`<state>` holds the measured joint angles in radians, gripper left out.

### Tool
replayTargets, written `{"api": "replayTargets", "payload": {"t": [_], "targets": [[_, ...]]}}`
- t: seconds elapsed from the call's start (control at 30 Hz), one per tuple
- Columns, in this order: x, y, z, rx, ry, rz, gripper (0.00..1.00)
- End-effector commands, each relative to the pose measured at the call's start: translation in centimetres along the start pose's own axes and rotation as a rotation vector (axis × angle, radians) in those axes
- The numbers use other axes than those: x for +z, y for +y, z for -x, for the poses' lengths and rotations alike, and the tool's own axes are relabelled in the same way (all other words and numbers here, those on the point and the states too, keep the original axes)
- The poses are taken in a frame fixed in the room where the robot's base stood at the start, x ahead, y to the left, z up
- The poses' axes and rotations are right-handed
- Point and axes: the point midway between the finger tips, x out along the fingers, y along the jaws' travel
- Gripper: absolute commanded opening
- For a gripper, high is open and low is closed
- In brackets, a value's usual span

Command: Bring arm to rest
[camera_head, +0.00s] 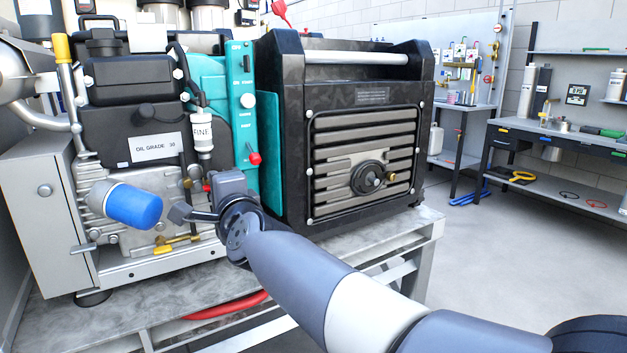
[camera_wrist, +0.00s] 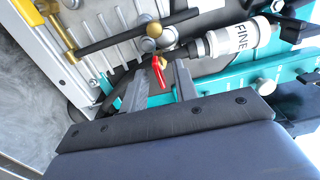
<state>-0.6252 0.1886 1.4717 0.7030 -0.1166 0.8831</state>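My arm reaches in from the lower right in the head view and is bent at the wrist in front of the engine. My gripper (camera_head: 183,212) is close to the engine's front, below the white canister labelled FINE (camera_head: 202,135). In the wrist view my gripper (camera_wrist: 160,78) has its two fingers apart, with a gap between them. A small red lever (camera_wrist: 158,70) shows in that gap, by a brass fitting; the fingers do not appear closed on it. Whether it lies between the fingertips or beyond them I cannot tell. The canister also shows in the wrist view (camera_wrist: 232,40).
A blue filter (camera_head: 133,206) sticks out left of my gripper. A black generator housing (camera_head: 365,140) stands right of it. Both units sit on a metal stand (camera_head: 400,232). Open floor (camera_head: 490,260) and workbenches (camera_head: 560,138) lie to the right.

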Motion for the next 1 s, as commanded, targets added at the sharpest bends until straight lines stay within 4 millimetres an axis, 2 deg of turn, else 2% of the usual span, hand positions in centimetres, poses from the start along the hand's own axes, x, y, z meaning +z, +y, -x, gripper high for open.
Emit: {"api": "replayTargets", "payload": {"t": [0.27,0.9,0.93,1.0], "targets": [[0.0,-0.1,1.1,-0.001,0.0,-0.004,0.28],[0.0,-0.2,10.8,-0.001,0.0,-0.002,0.28],[0.0,-0.2,11.1,-0.001,0.0,-0.003,0.28],[0.0,0.3,9.3,0.001,0.001,-0.002,0.28]]}}
